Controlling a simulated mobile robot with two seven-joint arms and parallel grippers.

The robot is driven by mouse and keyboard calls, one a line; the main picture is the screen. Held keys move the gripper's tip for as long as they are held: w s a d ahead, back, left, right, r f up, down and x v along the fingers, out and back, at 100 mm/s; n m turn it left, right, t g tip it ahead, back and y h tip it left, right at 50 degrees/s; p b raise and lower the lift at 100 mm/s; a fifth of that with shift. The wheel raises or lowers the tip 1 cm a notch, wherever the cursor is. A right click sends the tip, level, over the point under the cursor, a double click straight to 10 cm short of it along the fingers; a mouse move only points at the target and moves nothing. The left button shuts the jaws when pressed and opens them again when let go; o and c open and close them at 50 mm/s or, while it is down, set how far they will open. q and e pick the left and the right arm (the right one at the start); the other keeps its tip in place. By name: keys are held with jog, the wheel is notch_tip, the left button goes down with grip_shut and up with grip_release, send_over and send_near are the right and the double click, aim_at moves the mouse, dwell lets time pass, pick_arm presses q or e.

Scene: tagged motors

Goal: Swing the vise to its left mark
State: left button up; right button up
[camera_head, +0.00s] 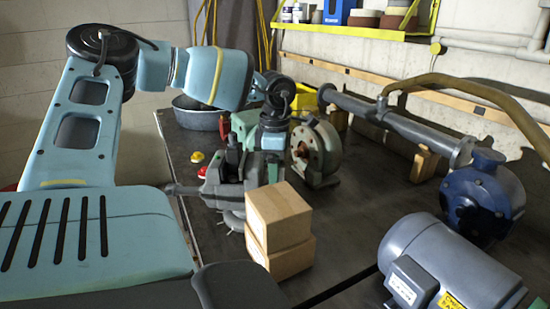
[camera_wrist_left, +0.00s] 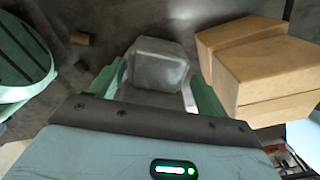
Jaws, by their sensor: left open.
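The grey vise (camera_head: 222,188) stands on the dark bench in the middle of the head view. Its handle bar points left, and its round base shows partly behind the boxes. My left gripper (camera_head: 258,163) reaches down over the vise's right part, with its fingers partly hidden there. In the left wrist view the gripper (camera_wrist_left: 158,82) is open. A grey metal block, seemingly part of the vise (camera_wrist_left: 157,62), sits between its green fingers; I cannot tell if they touch it. I cannot make out the left mark. My right gripper is not in view.
Two stacked cardboard boxes (camera_head: 280,222) stand close in front of the vise; they also show right of the fingers in the wrist view (camera_wrist_left: 258,65). A round green-grey housing (camera_head: 316,150) stands behind. A red button (camera_head: 203,173) lies left. A motor (camera_head: 445,262) is front right.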

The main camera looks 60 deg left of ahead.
pick_arm(q)
jog(key=shift+r, duration=3.95)
jog(key=shift+s+f, duration=0.1)
jog(key=shift+f, duration=0.05)
